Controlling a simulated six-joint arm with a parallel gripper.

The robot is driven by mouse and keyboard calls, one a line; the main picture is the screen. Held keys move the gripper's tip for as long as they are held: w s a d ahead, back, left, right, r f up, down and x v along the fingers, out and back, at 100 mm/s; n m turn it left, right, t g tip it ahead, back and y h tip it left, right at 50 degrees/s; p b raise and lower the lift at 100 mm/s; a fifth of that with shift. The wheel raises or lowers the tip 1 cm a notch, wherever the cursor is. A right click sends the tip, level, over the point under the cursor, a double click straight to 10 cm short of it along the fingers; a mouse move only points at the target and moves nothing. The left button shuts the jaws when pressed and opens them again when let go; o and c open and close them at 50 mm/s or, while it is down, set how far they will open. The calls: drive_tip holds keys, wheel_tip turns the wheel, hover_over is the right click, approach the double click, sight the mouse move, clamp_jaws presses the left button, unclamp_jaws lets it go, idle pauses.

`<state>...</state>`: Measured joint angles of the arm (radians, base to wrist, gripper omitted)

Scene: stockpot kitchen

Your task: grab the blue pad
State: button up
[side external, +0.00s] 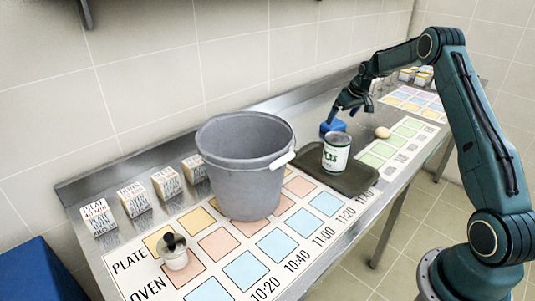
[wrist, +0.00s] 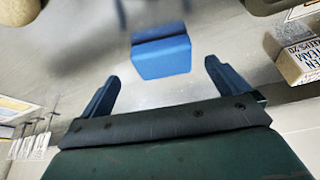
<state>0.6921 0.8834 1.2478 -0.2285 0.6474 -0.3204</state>
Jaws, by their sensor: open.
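The blue pad (side external: 333,126) is a small block on the steel counter, behind the can at the far edge of the dark tray. It also shows in the wrist view (wrist: 160,57), just beyond and between my two fingertips. My gripper (side external: 346,106) is above the pad, pointing down. In the wrist view my gripper (wrist: 160,82) has its fingers wide apart, with nothing between them. I cannot tell the exact height gap to the pad.
A white and green can (side external: 336,153) stands on the dark tray (side external: 349,182), close to the pad. A round tan item (side external: 382,132) lies to the right. A large grey bucket (side external: 240,175) stands left. A printed box (wrist: 292,52) is at right in the wrist view.

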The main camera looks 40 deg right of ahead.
sight(336, 125)
drive_tip(key=shift+a+x, duration=0.2)
drive_tip(key=shift+x, duration=2.25)
drive_tip(key=shift+c, duration=0.4)
drive_tip(key=c, duration=0.8)
drive_tip(key=shift+w+r, duration=0.1)
drive_tip(key=shift+r, duration=0.05)
drive_tip(key=shift+r, duration=9.85)
drive_tip(key=shift+r, duration=0.1)
